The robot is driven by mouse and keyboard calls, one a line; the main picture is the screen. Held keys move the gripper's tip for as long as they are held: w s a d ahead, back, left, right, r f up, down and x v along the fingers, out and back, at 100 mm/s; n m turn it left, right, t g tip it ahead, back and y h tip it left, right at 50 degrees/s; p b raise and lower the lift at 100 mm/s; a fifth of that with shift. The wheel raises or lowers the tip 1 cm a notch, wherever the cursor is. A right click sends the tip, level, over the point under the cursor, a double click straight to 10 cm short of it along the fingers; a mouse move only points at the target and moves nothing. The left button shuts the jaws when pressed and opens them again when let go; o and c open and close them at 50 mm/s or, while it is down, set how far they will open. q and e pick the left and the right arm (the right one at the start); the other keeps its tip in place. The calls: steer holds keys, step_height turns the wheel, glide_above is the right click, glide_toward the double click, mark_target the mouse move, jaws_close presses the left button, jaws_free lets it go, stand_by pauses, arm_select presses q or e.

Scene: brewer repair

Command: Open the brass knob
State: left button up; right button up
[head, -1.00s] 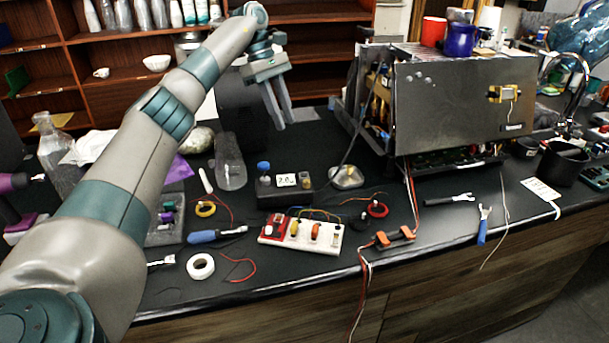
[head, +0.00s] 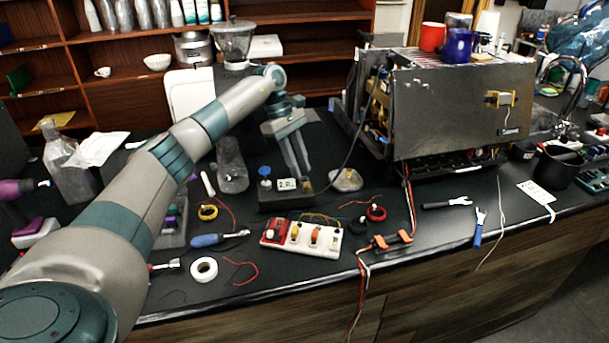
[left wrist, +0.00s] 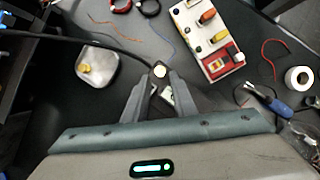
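The brass knob (left wrist: 160,71) shows in the left wrist view as a small pale yellow round top on the dark box. The box (head: 272,203) also carries a blue knob (head: 264,170) and a small display (head: 287,184) in the head view. My left gripper (head: 303,177) points down over the right end of the box, and its fingers largely hide the brass knob there. In the left wrist view the fingers (left wrist: 162,80) are apart, with the knob just beyond and between the tips. I cannot tell whether they touch it. My right gripper is out of view.
A metal dish (head: 346,180) lies just right of the box. A white switch board (head: 302,238) lies in front. A dark cable runs close to the fingers. The opened metal brewer (head: 450,112) stands to the right, and a clear bottle (head: 232,168) is to the left.

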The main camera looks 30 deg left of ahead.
mark_target(307, 185)
arm_select(q)
steer(key=shift+p+x, duration=0.65)
steer(key=shift+x, duration=1.75)
steer(key=shift+c, duration=0.3)
jaws_close()
